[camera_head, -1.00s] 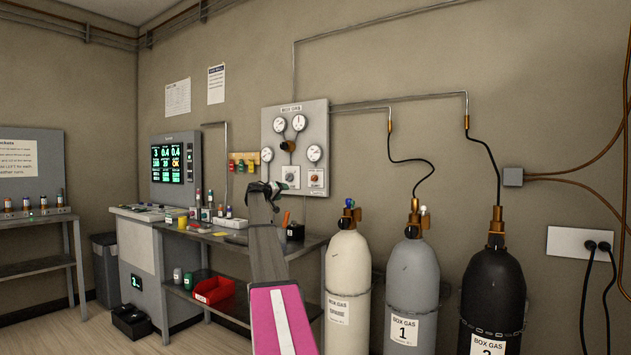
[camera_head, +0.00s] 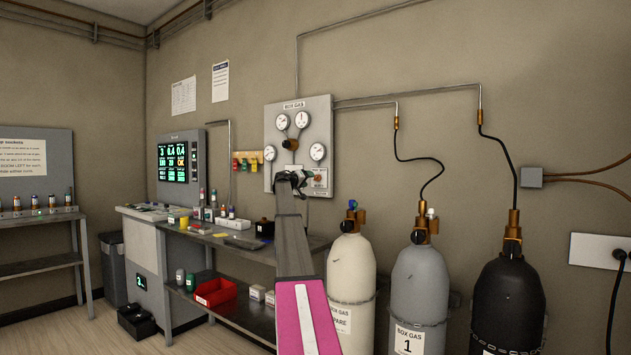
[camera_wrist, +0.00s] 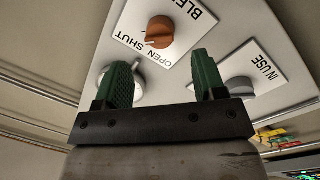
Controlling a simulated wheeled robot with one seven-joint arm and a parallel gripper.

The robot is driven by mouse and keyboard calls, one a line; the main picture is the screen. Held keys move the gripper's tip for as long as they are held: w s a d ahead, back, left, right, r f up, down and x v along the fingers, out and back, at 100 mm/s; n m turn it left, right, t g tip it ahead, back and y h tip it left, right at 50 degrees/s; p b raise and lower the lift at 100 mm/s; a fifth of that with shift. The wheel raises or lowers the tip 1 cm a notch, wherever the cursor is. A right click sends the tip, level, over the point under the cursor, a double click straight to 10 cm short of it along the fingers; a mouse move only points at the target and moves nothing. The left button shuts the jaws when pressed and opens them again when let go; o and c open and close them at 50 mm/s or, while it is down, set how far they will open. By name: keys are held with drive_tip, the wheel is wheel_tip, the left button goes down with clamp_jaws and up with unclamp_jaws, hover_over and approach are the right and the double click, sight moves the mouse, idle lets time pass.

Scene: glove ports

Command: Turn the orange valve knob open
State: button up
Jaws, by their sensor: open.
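The orange valve knob (camera_wrist: 160,32) is on a white label with "BLEED", "OPEN" and "SHUT" in the wrist view, near the top centre. Its pale mark points left, seemingly to the "SHUT" side. In the head view the knob is a small orange spot (camera_head: 318,178) low on the right of the BOX GAS panel (camera_head: 327,120). My gripper (camera_wrist: 163,68) is open and empty. Its two green fingers stand apart, with the knob beyond their tips and roughly between them, not touching. In the head view my gripper (camera_head: 294,178) is in front of the panel's lower part.
A grey knob (camera_wrist: 240,86) marked "IN USE" is right of my fingers in the wrist view. A round dial (camera_wrist: 139,86) is partly behind the left finger. Gas cylinders (camera_head: 351,270) stand at right. A bench (camera_head: 250,252) with small items lies below left.

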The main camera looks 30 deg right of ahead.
sight(317, 178)
drive_tip(key=x, duration=0.6)
drive_tip(key=shift+d, duration=0.2)
drive_tip(key=c, duration=0.9)
